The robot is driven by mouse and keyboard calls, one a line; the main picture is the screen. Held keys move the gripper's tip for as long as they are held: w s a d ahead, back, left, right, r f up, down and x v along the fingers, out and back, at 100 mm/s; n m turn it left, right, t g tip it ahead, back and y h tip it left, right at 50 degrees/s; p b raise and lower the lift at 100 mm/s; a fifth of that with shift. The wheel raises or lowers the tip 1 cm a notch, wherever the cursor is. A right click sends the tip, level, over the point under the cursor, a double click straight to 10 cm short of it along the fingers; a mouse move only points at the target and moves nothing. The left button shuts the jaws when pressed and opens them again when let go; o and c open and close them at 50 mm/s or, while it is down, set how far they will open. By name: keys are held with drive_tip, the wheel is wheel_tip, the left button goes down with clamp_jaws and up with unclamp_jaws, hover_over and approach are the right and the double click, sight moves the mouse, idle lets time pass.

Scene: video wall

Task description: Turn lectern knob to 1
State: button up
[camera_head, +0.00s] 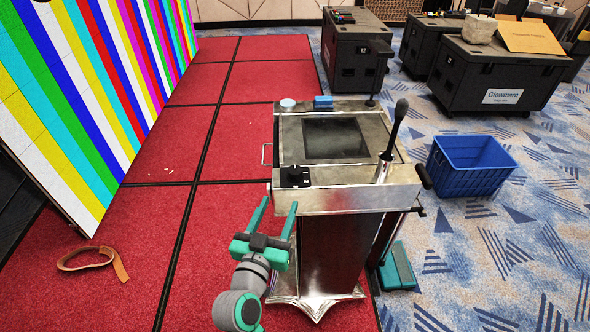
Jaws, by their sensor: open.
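The metal lectern (333,196) stands upright in the middle on the red staging. Its black knob (295,175) sits on a dark plate at the front left of the sloped top. The knob's pointer and scale numbers are too small to read. My gripper (277,208) is open and empty, with two teal fingers pointing up, just below and in front of the lectern's front left edge. The fingers are apart from the knob. A dark screen (335,138) lies in the top, and a microphone (394,130) rises at the right of it.
A striped video wall (85,80) stands at left. A strap (93,263) lies on the red floor. A blue crate (470,167) and black cases (503,75) stand at right. A small blue block (323,101) and a round white item (288,104) sit on the lectern's back edge.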

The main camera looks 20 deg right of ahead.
sight(293, 175)
drive_tip(key=shift+m+g+h, duration=0.4)
drive_tip(key=shift+m+h, duration=0.3)
drive_tip(key=shift+m, duration=0.2)
drive_tip(key=r+x, duration=0.1)
drive_tip(key=x, duration=0.3)
drive_tip(key=r+x, duration=0.1)
drive_tip(key=x, duration=0.7)
drive_tip(key=shift+s+d+r, duration=0.1)
drive_tip(key=shift+r, duration=0.3)
drive_tip(key=c, duration=1)
